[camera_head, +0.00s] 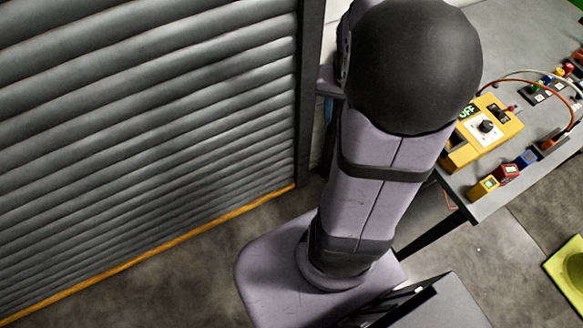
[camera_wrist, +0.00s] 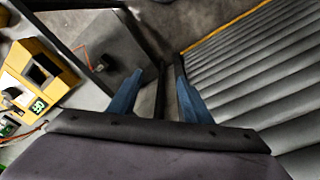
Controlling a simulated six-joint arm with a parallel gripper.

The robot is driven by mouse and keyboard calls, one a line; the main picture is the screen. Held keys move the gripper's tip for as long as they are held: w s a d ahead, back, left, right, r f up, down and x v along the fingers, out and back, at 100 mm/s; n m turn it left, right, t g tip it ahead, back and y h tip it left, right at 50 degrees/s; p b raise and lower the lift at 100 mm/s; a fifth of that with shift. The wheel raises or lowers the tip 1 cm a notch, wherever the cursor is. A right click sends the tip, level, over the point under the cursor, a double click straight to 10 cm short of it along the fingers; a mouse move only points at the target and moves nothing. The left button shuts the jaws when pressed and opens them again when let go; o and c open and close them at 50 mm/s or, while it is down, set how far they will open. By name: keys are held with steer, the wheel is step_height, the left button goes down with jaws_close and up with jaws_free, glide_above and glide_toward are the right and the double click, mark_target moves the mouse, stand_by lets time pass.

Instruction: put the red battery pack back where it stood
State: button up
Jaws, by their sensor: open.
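The red battery pack (camera_head: 508,173) stands near the front edge of the grey table (camera_head: 520,30), at the right of the head view. It stands between a yellow pack (camera_head: 483,188) and a blue pack (camera_head: 526,158). I cannot make out the red pack in the wrist view. My gripper (camera_wrist: 158,90) is open in the wrist view, its two blue fingers apart with nothing between them. In the head view my arm hides most of the gripper, and it is well left of the packs.
A yellow device (camera_head: 487,125) with a dial and a green display stands behind the packs; the wrist view shows a yellow device (camera_wrist: 40,75) at left. Cables and small parts lie farther right. A grey roller shutter (camera_head: 150,130) fills the left. A yellow-green object (camera_head: 568,270) lies lower right.

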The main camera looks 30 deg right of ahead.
steer(key=s+a+f+n, duration=0.1)
steer(key=a+n, duration=0.3)
steer(key=a, duration=0.5)
steer(key=s+a+f+n+y, duration=0.1)
steer(key=s+a+f+n, duration=0.1)
steer(key=a, duration=0.8)
steer(key=s+n, duration=0.1)
steer(key=n, duration=0.1)
steer(key=shift+s+a+f+n+g, duration=0.2)
steer(key=shift+f+n+g, duration=0.1)
steer(key=shift+g, duration=0.1)
